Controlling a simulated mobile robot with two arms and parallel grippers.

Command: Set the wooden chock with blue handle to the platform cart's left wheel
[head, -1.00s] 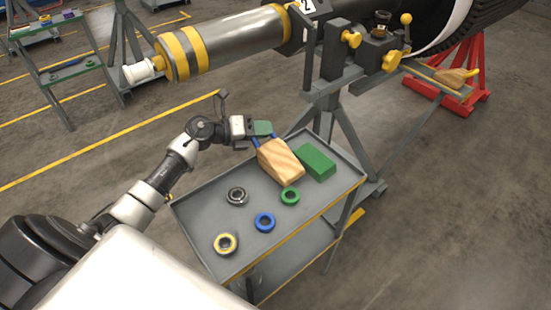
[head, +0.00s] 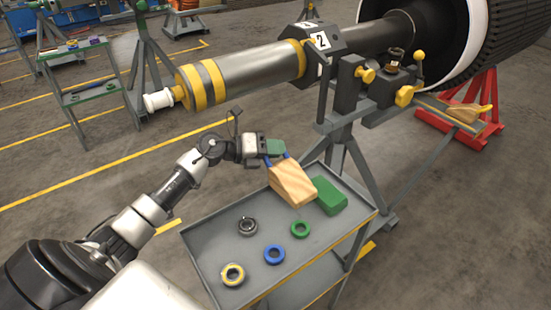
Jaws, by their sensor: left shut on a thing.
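The wooden chock (head: 293,186) is a pale wedge with a blue handle (head: 268,161) at its upper end. My left gripper (head: 273,149) is shut on the blue handle. The chock is over the far part of the grey tray table (head: 205,235), beside a green block, and looks slightly above the surface. The fingers hide part of the handle. I cannot make out a platform cart or its left wheel in the head view. My right gripper is not in view.
The tray table holds the green block (head: 329,196) and several rings, such as a blue ring (head: 274,254). A grey stand carrying a shaft (head: 245,75) rises behind it. Another wooden chock, yellow-handled (head: 467,113), is at the red stand (head: 465,135). Floor at the lower right is clear.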

